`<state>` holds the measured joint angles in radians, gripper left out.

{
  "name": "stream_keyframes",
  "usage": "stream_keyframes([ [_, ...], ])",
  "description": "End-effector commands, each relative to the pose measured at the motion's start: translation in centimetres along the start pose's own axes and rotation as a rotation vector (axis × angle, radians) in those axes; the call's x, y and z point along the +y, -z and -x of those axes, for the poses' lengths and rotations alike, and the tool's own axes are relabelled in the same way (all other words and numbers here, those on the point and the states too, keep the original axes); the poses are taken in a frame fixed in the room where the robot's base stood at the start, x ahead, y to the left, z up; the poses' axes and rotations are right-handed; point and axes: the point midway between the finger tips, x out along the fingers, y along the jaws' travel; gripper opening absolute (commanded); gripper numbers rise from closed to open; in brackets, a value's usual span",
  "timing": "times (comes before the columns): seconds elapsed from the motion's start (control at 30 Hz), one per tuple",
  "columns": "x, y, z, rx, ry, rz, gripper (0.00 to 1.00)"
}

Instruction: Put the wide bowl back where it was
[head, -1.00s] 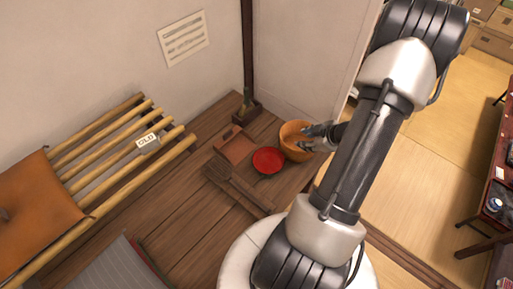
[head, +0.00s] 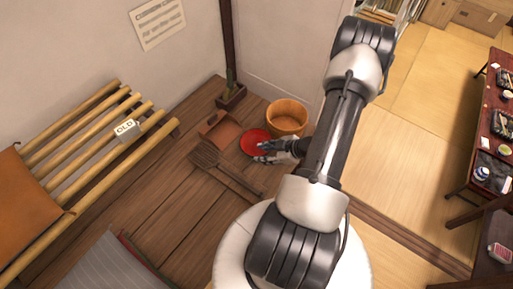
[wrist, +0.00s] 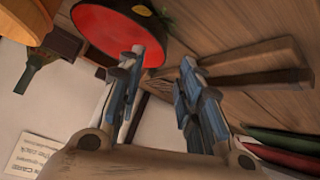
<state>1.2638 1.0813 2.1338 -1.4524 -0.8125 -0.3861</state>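The wide bowl looks to be the red one (head: 255,141), resting on the wooden floor in the head view. In the wrist view it shows large at the top (wrist: 112,30), with a red inside and a dark outer side. My gripper (head: 264,150) is at the bowl's lower right side in the head view, overlapping its edge. In the wrist view my gripper (wrist: 163,58) is open, with a wide gap and nothing held between the fingers. One finger overlaps the bowl's rim there; I cannot tell if it touches.
A wooden tub (head: 287,117) stands right behind the bowl. A bamboo bench (head: 90,135) is at left.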

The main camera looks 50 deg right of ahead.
Motion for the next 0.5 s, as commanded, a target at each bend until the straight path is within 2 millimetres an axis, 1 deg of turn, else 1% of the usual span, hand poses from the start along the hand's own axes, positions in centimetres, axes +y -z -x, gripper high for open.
stream_keyframes([
  [0.13,-0.1,-0.1,-1.1,0.001,0.002,0.001,0.33],
  [0.33,-0.1,-0.2,-4.3,0.001,0.002,0.002,0.33],
  [0.4,-0.1,-0.1,-5.0,0.001,0.002,0.001,0.33],
  [0.5,0.0,-0.1,-5.5,0.0,0.001,0.0,0.33],
])
